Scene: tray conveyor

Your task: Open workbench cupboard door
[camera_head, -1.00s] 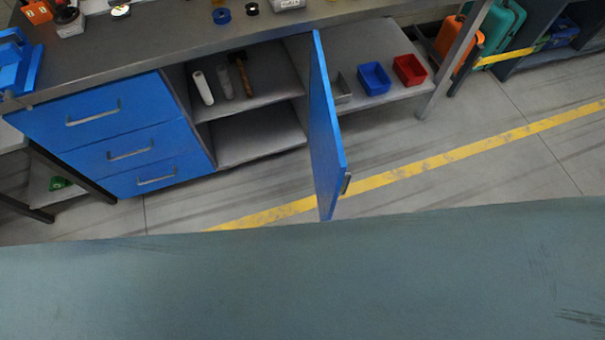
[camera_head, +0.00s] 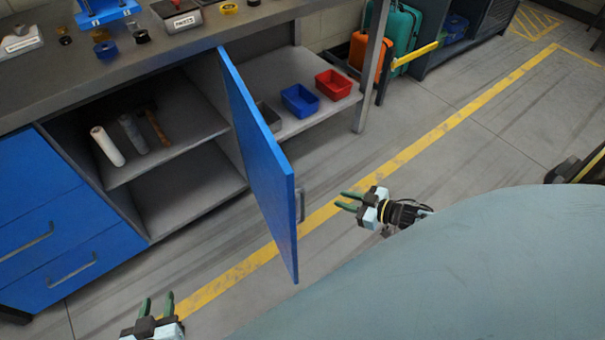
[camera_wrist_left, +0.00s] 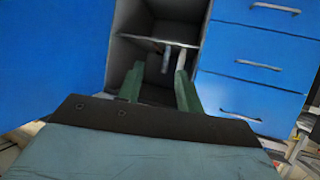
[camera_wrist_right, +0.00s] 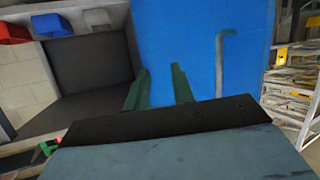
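The blue cupboard door (camera_head: 262,165) stands swung wide open from the workbench, with its grey handle (camera_head: 301,205) on the right face near the free edge. The open cupboard (camera_head: 190,190) shows a grey shelf with rolls and a hammer. My right gripper (camera_head: 346,202) is open and empty, to the right of the door and apart from the handle. The right wrist view shows the door's face and handle (camera_wrist_right: 222,65) ahead. My left gripper (camera_head: 156,305) is open and empty at the lower left, in front of the cupboard; the left wrist view shows the cupboard interior (camera_wrist_left: 150,60) between its fingers.
Blue drawers (camera_head: 55,230) are left of the cupboard. A blue bin (camera_head: 300,100) and a red bin (camera_head: 334,85) sit on a low shelf right of the door. A bench leg (camera_head: 372,65) stands beyond.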

